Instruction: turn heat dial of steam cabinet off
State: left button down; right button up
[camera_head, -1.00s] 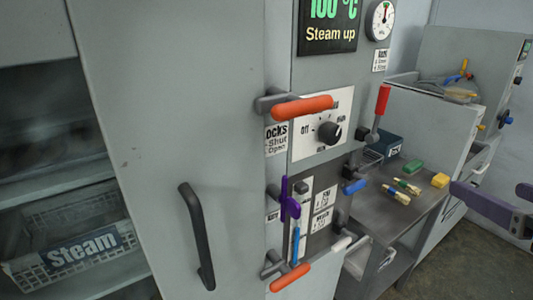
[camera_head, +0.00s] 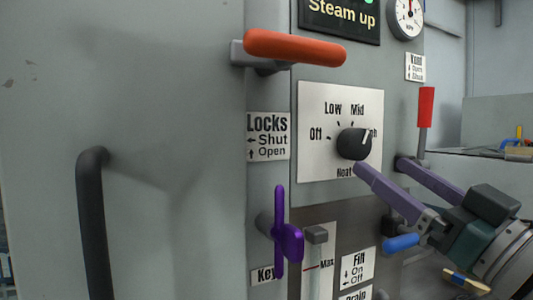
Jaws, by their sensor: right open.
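The heat dial (camera_head: 353,144) is a round black knob on a white plate (camera_head: 318,168) marked Off, Low, Mid and High, with Heat below. Its pale pointer mark is turned up and right, towards High. The plate is on the grey front of the steam cabinet (camera_head: 190,180). My right gripper (camera_head: 382,168) comes in from the lower right, open and empty. One purple finger ends just below the dial, and the other ends to the right of it. I cannot tell whether the near finger touches the plate. My left gripper is not in view.
An orange lock handle (camera_head: 295,47) sticks out above the dial plate. A purple key handle (camera_head: 280,230) is below left. A red lever (camera_head: 426,107) and a blue handle (camera_head: 401,243) are near my right gripper. A black door handle (camera_head: 93,220) is at left.

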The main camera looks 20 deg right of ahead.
aim_at(362, 151)
jog(key=p+x, duration=0.1)
jog(key=x, duration=0.5)
jog(key=shift+w, duration=0.25)
jog(key=c, duration=1.4)
jog(key=shift+o, duration=0.2)
